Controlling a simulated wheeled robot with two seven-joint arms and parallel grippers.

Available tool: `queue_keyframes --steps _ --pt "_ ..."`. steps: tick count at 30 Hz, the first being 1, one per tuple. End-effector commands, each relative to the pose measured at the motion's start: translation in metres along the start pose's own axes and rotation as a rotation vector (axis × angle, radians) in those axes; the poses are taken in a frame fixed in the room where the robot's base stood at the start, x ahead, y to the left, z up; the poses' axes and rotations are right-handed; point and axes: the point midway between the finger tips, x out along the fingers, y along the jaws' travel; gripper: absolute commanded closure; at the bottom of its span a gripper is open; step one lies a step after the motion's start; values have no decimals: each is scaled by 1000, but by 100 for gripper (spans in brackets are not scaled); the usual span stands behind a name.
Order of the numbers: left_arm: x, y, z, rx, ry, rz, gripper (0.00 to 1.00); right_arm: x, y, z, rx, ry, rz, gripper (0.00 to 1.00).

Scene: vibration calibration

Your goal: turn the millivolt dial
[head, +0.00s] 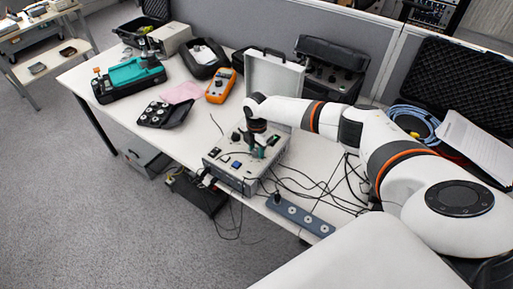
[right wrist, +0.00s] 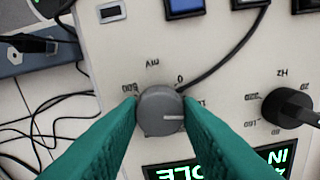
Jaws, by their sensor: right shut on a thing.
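The millivolt dial (right wrist: 158,108) is a round grey knob with a white pointer line, on the pale panel of the calibrator box (head: 226,172). The pointer line lies towards the right in the right wrist view. The upside-down "mV" marking shows above the knob. My right gripper (right wrist: 161,112) is shut on the dial, one green finger on each side. In the head view my right gripper (head: 259,148) reaches down onto the box's top panel and hides the dial. My left gripper is not in view.
A black Hz knob (right wrist: 287,107) sits right of the dial, and lit green displays (right wrist: 190,172) lie below it. Loose black cables and a power strip (head: 300,216) lie beside the box. An orange multimeter (head: 220,86) and a teal-and-black device (head: 130,76) stand further left.

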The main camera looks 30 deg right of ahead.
Motion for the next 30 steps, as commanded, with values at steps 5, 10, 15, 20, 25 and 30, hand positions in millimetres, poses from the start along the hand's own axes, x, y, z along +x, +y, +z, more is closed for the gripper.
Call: queue_keyframes --steps 5,10,15,20,25,30 --pt "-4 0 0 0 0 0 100 -1 0 0 70 -1 1 91" --pt "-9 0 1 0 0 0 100 -2 0 0 190 -1 0 91" --pt "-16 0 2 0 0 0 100 -2 0 0 347 -1 1 91" --pt "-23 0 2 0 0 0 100 -2 0 0 500 -2 0 91" --pt "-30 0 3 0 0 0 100 -2 0 0 662 -1 1 91" --pt "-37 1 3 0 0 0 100 -3 0 0 824 -1 0 91"
